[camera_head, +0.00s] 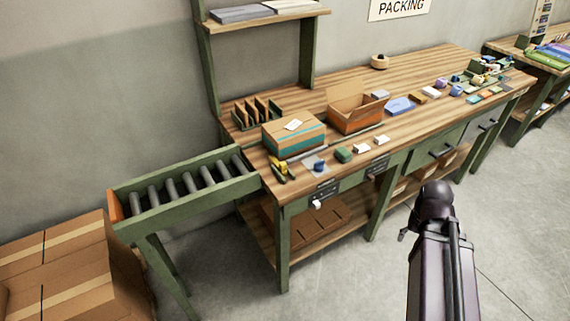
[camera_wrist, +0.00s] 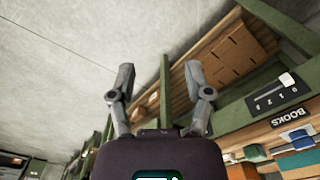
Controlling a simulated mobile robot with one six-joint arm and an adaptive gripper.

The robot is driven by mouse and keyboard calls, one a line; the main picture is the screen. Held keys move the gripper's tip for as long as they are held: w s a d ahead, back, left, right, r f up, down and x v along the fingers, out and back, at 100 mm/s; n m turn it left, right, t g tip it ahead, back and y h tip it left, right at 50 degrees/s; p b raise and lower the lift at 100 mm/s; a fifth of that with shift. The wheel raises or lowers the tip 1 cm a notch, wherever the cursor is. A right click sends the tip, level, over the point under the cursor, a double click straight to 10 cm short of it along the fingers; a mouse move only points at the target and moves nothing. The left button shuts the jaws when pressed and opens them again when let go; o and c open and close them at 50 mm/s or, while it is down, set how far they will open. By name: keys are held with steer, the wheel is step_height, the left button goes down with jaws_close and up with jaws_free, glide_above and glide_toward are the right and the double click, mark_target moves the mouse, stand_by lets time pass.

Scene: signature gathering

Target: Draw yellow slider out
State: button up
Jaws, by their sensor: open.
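No slider that I can make out as yellow shows. A slider with a pale, whitish knob (camera_wrist: 287,79) sits on a dark numbered panel (camera_wrist: 270,97) on the bench front, at the right of the wrist view; the knob also shows in the head view (camera_head: 317,204). My gripper (camera_wrist: 159,76) is open and empty, its two fingers apart and clear of the slider. In the head view my arm covers most of the gripper, right of the slider and in front of the bench.
The wooden packing bench (camera_head: 412,128) carries a closed carton (camera_head: 293,139), an open carton (camera_head: 355,118) and several small items. A roller conveyor (camera_head: 185,190) joins its left end. A "BOOKS" label (camera_wrist: 292,116) is beside the slider panel. Bare floor lies in front.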

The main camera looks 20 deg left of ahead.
steer(key=w+a+r+n+t+p, duration=0.1)
steer(key=w+a+r+n+p, duration=0.25)
steer(key=w+a, duration=0.5)
steer(key=n+t+y+p, duration=0.2)
steer(key=n+y+p, duration=0.2)
steer(key=n+p, duration=0.35)
glide_toward(283, 164)
step_height(283, 164, up, 3)
steer(key=m, duration=0.1)
steer(key=shift+s+d+r+p, duration=0.15)
steer(key=shift+s+p, duration=0.1)
steer(key=shift+p, duration=0.05)
steer(key=shift+h, duration=0.3)
steer(key=b+x, duration=1.2)
steer(key=x, duration=0.1)
steer(key=shift+f+b, duration=0.4)
jaws_close()
